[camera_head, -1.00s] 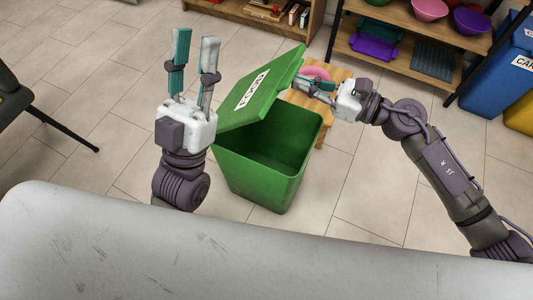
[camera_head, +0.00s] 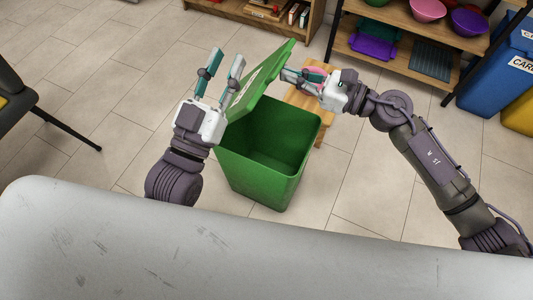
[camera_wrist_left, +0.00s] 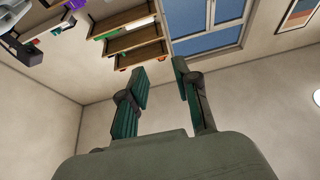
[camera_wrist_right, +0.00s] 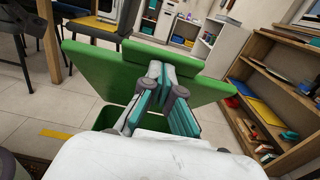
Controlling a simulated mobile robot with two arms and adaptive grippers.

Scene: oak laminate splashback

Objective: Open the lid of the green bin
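The green bin (camera_head: 262,170) stands on the floor in the middle of the head view, its dark inside showing. Its lid (camera_head: 268,72) is tilted steeply up at the bin's left side, with a white label on its outer face. My right gripper (camera_head: 285,74) is shut, its fingertips at the lid's inner side; contact is hard to tell. In the right wrist view its fingers (camera_wrist_right: 161,72) lie close together in front of the green lid (camera_wrist_right: 100,70). My left gripper (camera_head: 227,57) is open and empty, left of the lid; its spread fingers (camera_wrist_left: 160,75) show in the left wrist view.
A small wooden stool (camera_head: 320,97) with a pink item stands behind the bin. A shelf (camera_head: 400,55) with bowls is at the back right, beside blue (camera_head: 497,75) and yellow bins. A dark chair (camera_head: 30,115) is at left. The floor right of the bin is clear.

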